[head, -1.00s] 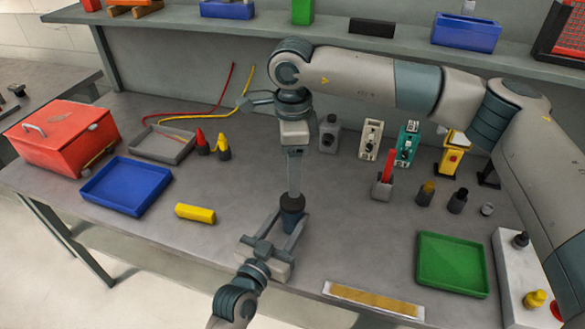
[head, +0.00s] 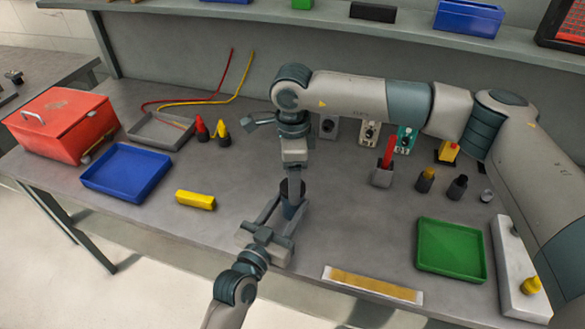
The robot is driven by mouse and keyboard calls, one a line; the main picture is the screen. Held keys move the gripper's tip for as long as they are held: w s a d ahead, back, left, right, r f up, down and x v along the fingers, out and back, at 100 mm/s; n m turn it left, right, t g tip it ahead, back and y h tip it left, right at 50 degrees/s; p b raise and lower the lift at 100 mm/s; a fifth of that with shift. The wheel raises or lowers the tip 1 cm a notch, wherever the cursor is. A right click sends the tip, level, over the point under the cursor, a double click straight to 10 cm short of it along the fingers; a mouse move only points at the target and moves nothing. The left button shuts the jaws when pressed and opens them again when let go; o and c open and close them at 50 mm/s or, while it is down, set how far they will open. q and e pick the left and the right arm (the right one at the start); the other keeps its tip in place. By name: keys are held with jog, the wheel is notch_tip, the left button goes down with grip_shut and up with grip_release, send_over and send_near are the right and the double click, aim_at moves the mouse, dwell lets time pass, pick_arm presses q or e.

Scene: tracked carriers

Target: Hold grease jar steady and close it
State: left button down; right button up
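The grease jar (head: 291,211) is a small dark blue pot, standing upright near the front middle of the bench in the head view. A black lid (head: 284,189) shows at its top; whether it is seated fully I cannot tell. My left gripper (head: 287,213) comes from the front, with one finger on each side of the jar, and appears closed on it. My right gripper (head: 293,195) points straight down from above, its fingers overlapping the lid. Its fingers are seen nearly edge-on, so their gap is hidden.
A yellow block (head: 195,200) and a blue tray (head: 127,173) lie to the left. A holder with a red-handled tool (head: 383,172), small bottles and a green tray (head: 452,250) stand to the right. A strip (head: 373,285) lies at the front edge.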

jog(key=shift+f, duration=0.3)
jog(key=shift+c, duration=0.7)
jog(key=c, duration=1)
jog(key=shift+o, duration=0.2)
jog(key=o, duration=1.2)
jog(key=shift+o, duration=0.2)
notch_tip(320, 180, up, 12)
